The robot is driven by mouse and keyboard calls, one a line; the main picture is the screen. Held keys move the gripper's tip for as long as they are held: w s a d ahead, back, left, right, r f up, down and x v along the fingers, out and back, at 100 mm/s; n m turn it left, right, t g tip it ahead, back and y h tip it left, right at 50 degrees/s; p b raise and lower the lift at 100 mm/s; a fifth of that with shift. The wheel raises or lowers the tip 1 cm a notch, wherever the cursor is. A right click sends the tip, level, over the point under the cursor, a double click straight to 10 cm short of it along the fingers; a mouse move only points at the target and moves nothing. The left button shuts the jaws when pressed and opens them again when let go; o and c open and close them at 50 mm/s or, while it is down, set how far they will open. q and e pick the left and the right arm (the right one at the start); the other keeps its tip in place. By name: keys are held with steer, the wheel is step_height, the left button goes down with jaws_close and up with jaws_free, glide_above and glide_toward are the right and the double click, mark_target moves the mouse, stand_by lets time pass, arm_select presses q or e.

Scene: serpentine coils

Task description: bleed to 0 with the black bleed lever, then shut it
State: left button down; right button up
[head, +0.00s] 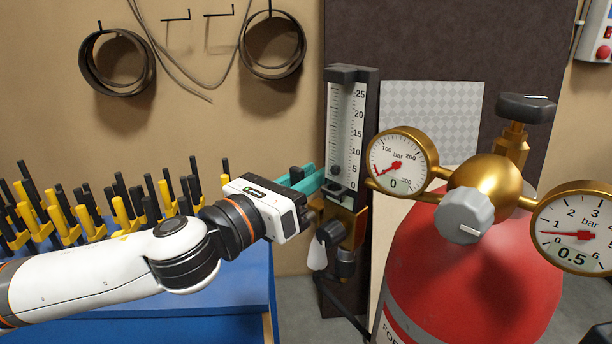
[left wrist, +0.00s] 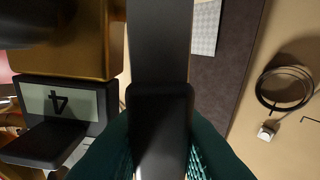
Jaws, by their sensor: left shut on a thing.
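My left gripper (head: 308,180) reaches in from the left to the brass fitting (head: 352,222) below the flow tube. Its teal fingers are shut on a black lever. In the left wrist view the black lever (left wrist: 160,110) stands between both fingers, with a brass block (left wrist: 62,40) beside it. In the head view the lever is mostly hidden by the gripper. The right gauge (head: 577,230) has its red needle just below 1 bar and shows 0.5. The left gauge (head: 397,163) shows 0. My right gripper is not in view.
The red cylinder (head: 470,275) with a grey knob (head: 465,216) and a black-topped valve (head: 525,107) stands at right. The scaled flow tube (head: 346,135) rises behind the fingers. A blue bench (head: 215,290) with several yellow and black tools lies left.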

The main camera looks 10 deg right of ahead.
arm_select(q)
steer(key=c, duration=1.3)
jaws_free()
